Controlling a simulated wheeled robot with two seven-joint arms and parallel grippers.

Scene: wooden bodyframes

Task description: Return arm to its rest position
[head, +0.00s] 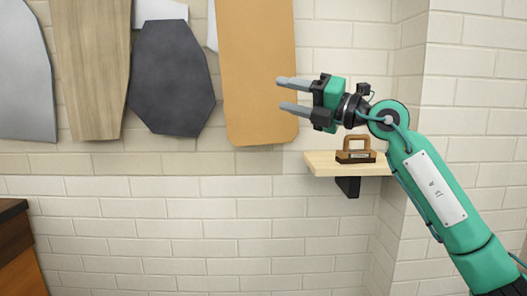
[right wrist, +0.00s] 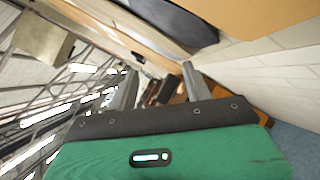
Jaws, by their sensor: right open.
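My right gripper (head: 290,96) is open and empty. It points left in the head view, in front of the wall and above the wall shelf. Its two grey fingers are apart with nothing between them. My right arm (head: 440,195) is green and reaches up from the lower right corner. In the right wrist view the gripper (right wrist: 160,88) shows its spread fingers, with a blurred, cluttered background beyond them. My left gripper is not in view.
A small wooden shelf (head: 325,165) holds a brown wooden object with a handle (head: 356,150). An orange-brown panel (head: 258,70), a dark panel (head: 172,80) and other panels hang on the brick wall. A dark-topped cabinet (head: 18,250) stands at lower left.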

